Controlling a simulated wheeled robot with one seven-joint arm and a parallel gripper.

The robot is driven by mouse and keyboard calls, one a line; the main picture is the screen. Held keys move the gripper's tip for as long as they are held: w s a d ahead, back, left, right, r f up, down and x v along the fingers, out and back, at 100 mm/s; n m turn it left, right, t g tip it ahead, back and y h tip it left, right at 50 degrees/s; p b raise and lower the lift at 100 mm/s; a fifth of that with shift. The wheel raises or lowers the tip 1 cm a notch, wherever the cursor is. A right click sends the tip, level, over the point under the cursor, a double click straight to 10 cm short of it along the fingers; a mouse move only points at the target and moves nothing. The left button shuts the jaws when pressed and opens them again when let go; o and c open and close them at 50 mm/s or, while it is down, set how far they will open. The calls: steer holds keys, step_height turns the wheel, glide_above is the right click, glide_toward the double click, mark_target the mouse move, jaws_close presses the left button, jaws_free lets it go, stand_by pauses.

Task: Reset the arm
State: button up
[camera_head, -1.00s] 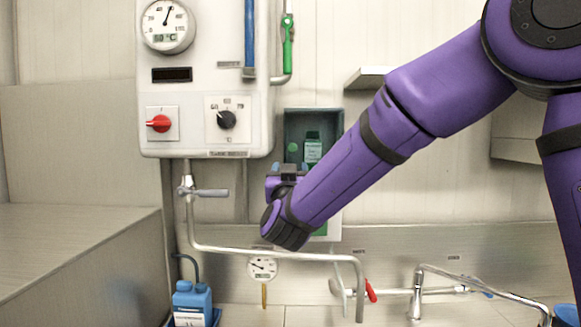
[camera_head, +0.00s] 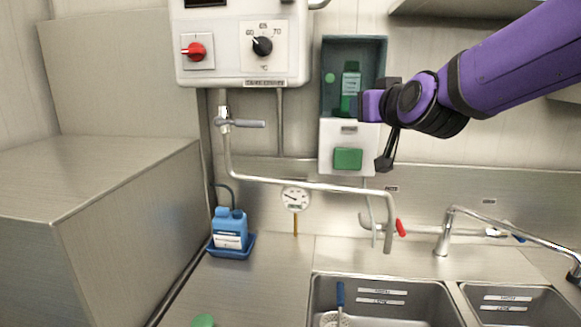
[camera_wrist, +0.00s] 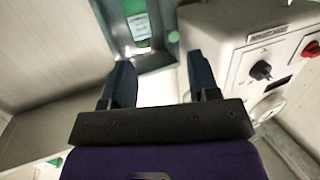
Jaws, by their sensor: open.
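My purple arm (camera_head: 520,65) reaches in from the right in the head view. My gripper (camera_wrist: 160,80) shows in the wrist view with its two dark fingers spread apart and nothing between them. In the head view the wrist end is in front of the right side of the green wall box (camera_head: 327,75), and the fingertips are hard to make out there. A green bottle (camera_head: 350,85) stands inside that box; it also shows in the wrist view (camera_wrist: 140,27), beyond the gap between the fingers.
A white control box (camera_head: 228,62) with a red switch hangs at the upper left. A pipe with a lever valve (camera_head: 300,184) runs below. A blue jug (camera_head: 229,228) stands in a tray on the counter. Sinks (camera_head: 385,300) and a curved tap (camera_head: 500,232) are at the lower right.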

steer(key=s+d+f+g+h, duration=0.1)
steer(key=s+d+f+g, duration=0.2)
steer(key=s, duration=0.6)
steer(key=s+d+f+m+g+h, duration=0.1)
steer(key=s+d+f+g, duration=0.3)
steer(key=s, duration=0.5)
steer(key=s+d+f+m+g+h, duration=0.1)
steer(key=s+d+f+g, duration=0.2)
steer(key=s+d, duration=0.4)
steer(key=s, duration=0.3)
steer(key=shift+d+f+g, duration=0.3)
steer(key=shift+f+g, duration=0.1)
